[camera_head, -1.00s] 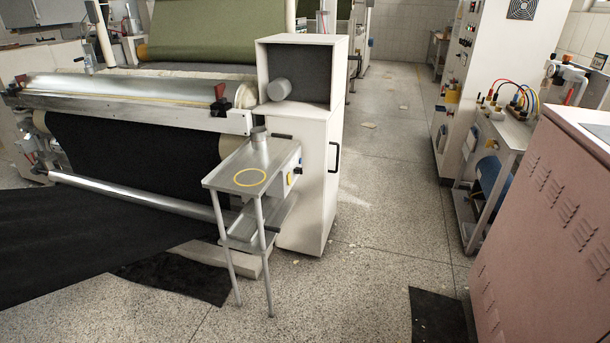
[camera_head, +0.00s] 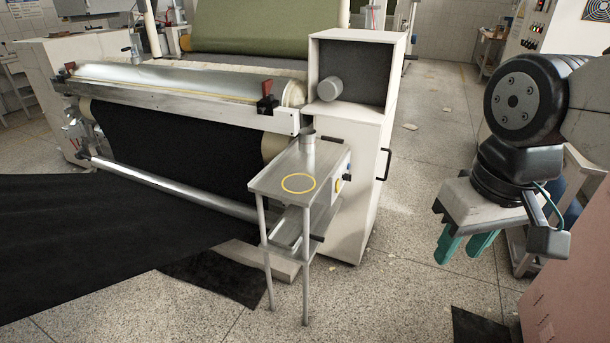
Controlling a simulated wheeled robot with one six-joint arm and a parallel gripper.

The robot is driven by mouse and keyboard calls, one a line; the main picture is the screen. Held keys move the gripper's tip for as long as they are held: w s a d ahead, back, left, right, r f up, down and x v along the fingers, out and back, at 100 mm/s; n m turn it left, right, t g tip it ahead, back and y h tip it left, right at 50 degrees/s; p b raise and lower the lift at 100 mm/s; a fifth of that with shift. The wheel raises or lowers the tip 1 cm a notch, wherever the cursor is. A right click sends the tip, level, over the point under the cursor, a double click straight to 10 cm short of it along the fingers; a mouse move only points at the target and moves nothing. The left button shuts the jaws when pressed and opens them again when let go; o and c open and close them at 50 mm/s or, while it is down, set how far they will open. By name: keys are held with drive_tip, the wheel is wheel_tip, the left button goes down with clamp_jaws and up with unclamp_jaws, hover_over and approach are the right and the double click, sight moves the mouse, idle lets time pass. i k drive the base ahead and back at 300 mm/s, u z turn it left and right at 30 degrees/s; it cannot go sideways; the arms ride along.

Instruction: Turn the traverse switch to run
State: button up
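A small control box (camera_head: 342,188) sits on the right side of the metal stand, under its top. It carries a dark knob (camera_head: 347,178) and a yellow-rimmed part, seen edge-on. I cannot tell whether this knob is the traverse switch, and no label or run mark can be read. My gripper (camera_head: 462,250) hangs at the right of the view, pointing down, with two teal fingers apart and nothing between them. It is well to the right of the stand, touching nothing.
The metal stand (camera_head: 265,184) has a yellow ring (camera_head: 298,183) on its top. A white cabinet (camera_head: 360,150) stands behind it. The roller machine (camera_head: 190,95) with black cloth fills the left. A pink cabinet (camera_head: 570,300) is at lower right. Open speckled floor (camera_head: 400,285) lies between.

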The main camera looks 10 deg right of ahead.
sight(347, 177)
drive_tip(key=u, duration=0.25)
drive_tip(key=i, duration=1.5)
drive_tip(key=z, duration=0.25)
